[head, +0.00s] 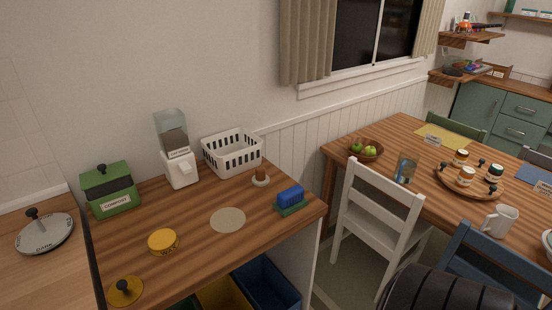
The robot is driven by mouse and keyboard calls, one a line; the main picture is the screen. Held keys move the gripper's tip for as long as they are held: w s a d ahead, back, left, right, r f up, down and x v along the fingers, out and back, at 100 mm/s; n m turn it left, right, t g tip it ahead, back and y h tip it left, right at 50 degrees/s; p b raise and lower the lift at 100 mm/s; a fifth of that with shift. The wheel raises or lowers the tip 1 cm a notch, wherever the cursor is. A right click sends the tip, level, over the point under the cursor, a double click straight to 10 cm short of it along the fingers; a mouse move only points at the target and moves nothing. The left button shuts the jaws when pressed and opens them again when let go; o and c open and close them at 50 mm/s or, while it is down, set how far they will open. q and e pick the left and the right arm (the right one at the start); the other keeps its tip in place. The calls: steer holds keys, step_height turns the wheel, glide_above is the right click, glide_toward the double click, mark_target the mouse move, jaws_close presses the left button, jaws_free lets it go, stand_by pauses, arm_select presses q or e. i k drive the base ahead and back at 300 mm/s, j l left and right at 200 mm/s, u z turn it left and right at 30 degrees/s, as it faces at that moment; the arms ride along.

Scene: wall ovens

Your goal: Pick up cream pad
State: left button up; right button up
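The cream pad (228,220) is a thin, flat, round disc lying on the wooden counter, near its middle. Nothing covers it, and clear wood shows all around it. Neither of my grippers shows in the head view, so I cannot see where they are relative to the pad.
Around the pad are a yellow round tin (163,242), a blue block on a green base (290,198), a white basket (232,152), a white dispenser (177,150) and a green compost box (110,190). A white chair (376,220) stands right of the counter.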

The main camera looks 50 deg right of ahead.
mark_target(260, 179)
steer(key=z, duration=1.4)
